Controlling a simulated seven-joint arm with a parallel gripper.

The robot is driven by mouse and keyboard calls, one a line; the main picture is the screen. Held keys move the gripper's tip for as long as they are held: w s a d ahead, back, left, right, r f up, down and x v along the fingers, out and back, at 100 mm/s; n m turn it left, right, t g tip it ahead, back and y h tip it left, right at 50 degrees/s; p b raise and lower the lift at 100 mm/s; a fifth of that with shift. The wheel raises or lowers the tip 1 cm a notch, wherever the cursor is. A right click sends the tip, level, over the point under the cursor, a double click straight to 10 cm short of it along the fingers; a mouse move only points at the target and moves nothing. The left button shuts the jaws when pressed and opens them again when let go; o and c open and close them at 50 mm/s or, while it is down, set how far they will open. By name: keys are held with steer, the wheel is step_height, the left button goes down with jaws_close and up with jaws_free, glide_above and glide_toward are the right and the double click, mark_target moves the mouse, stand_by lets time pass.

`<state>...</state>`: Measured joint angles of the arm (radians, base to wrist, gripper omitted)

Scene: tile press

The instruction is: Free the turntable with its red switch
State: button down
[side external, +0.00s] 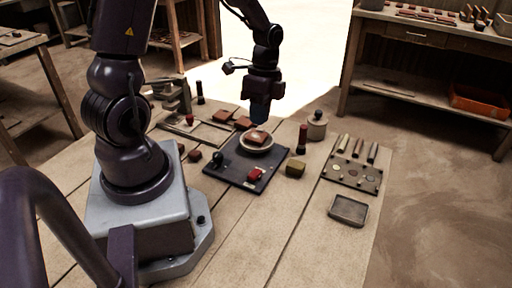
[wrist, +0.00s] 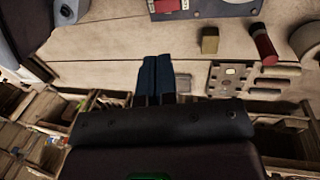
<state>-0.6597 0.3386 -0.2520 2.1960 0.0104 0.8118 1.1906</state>
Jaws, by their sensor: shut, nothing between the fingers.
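A dark board (side external: 228,166) lies on the wooden table. The round pale turntable (side external: 244,148) sits on it, with a reddish-brown tile (side external: 257,137) on top. The red switch (side external: 255,174) is at the board's front right part. In the wrist view a red part that looks like the switch (wrist: 166,5) shows at the top edge, on a grey plate. My gripper (side external: 260,122) is above the turntable, apart from the switch. Its blue fingers are together and empty in the wrist view (wrist: 155,62).
A black knob (side external: 218,157) stands on the board's left. A red-brown cylinder (side external: 302,139), a yellowish block (side external: 295,169) and a lidded jar (side external: 317,126) stand to the right. A tool rack (side external: 350,178) and a shallow tray (side external: 348,210) lie farther right. The front table is clear.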

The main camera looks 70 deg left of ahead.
mark_target(253, 175)
steer(key=shift+f, duration=0.1)
steer(key=f, duration=0.4)
steer(key=s+d+f, duration=0.1)
steer(key=f, duration=0.4)
steer(key=s+d+f, duration=0.1)
steer(key=f, duration=0.3)
steer(key=shift+f, duration=0.3)
steer(key=shift+s+d+f, duration=0.15)
steer(key=shift+f, duration=0.2)
